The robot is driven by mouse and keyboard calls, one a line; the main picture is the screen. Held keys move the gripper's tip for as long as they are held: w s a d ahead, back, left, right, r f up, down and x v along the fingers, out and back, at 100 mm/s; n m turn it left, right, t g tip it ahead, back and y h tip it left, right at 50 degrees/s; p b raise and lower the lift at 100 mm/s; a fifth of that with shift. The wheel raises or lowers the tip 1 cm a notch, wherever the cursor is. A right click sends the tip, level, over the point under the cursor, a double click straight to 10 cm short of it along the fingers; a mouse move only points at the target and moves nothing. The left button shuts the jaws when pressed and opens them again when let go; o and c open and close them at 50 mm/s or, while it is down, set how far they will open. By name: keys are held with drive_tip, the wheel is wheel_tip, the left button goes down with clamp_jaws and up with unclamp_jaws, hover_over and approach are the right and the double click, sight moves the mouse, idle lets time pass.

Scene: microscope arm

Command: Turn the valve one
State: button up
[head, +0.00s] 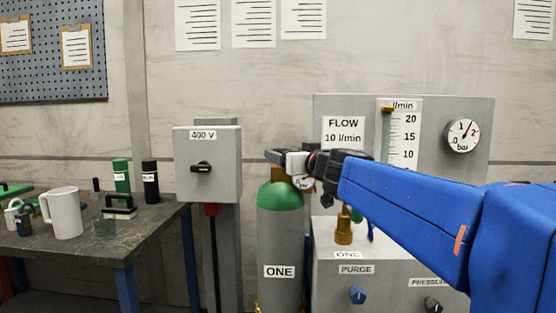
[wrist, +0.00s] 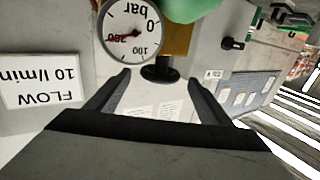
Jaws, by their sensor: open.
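The gas cylinder labelled ONE (head: 279,240) stands upright in the head view, with a green shoulder. Its brass valve body (wrist: 178,40) and black handwheel (wrist: 160,74) show upside down in the wrist view, beside a round bar gauge (wrist: 133,30). My gripper (head: 284,158) is at the cylinder's top and partly hides the valve in the head view. In the wrist view its two fingers are spread and empty, with the handwheel appearing between the fingertips (wrist: 158,76). I cannot tell whether they touch it.
A brass fitting (head: 344,232) stands behind a second ONE label on the grey panel box, near a PURGE knob (head: 357,295). A 400 V switch box (head: 207,165) is left of the cylinder. A workbench (head: 120,235) with a mug (head: 66,213) stands further left.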

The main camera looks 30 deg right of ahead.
drive_tip(key=s, duration=0.8)
drive_tip(key=shift+s+a, duration=0.3)
drive_tip(key=shift+a, duration=0.15)
